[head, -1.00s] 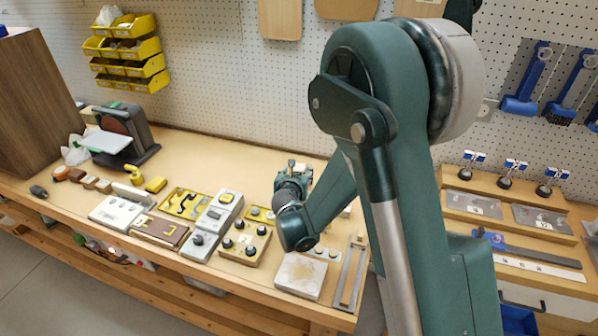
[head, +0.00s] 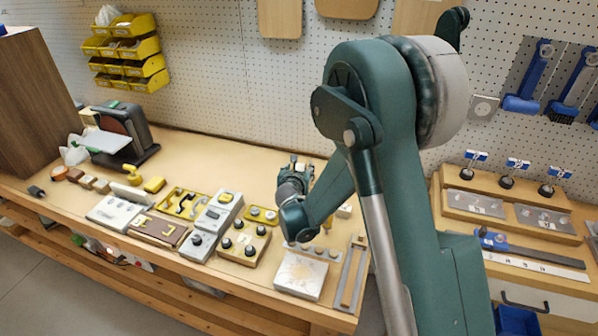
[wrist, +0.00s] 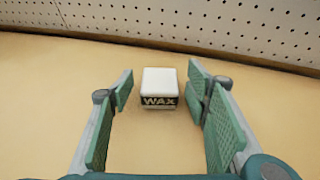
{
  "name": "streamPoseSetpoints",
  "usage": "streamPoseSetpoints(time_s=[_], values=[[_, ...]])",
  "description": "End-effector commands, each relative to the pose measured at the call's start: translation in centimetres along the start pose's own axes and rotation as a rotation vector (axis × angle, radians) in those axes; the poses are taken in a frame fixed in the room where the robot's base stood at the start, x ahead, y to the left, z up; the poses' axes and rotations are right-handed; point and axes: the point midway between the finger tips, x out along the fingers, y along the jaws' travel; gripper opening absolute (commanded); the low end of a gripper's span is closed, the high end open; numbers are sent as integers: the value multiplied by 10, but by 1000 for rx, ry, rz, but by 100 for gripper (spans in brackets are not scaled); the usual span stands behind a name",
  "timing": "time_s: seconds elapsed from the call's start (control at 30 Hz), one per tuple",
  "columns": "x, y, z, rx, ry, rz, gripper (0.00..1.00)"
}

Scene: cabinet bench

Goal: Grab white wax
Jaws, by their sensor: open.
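The white wax (wrist: 159,88) is a small pale block with a black band reading "WAX", standing on the bench in the wrist view. My gripper (wrist: 160,76) is open, with one green-padded finger to the left of the wax and one to the right. The wax sits near the fingertips, with a visible gap on both sides in the picture. In the head view my gripper (head: 295,163) is low over the bench and small. I cannot make out the wax there for certain.
The pegboard wall (wrist: 230,25) rises behind the wax. The bench around the wax is bare in the wrist view. In the head view, a knob block (head: 244,243), a pale square plate (head: 301,274) and a metal rail frame (head: 350,277) lie nearer the front edge.

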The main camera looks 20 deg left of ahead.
Motion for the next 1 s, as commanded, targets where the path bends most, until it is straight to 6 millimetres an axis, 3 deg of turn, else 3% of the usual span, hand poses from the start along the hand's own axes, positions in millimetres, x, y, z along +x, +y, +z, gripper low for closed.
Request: streamPoseSetpoints(time_s=[0.13, 0.4, 0.77, 1.0], values=[[0, 0, 0, 0, 0, 0, 48], [0, 0, 0, 0, 0, 0, 17], [-1, 0, 2, 0, 0, 0, 17], [-9, 0, 19, 0, 0, 0, 17]])
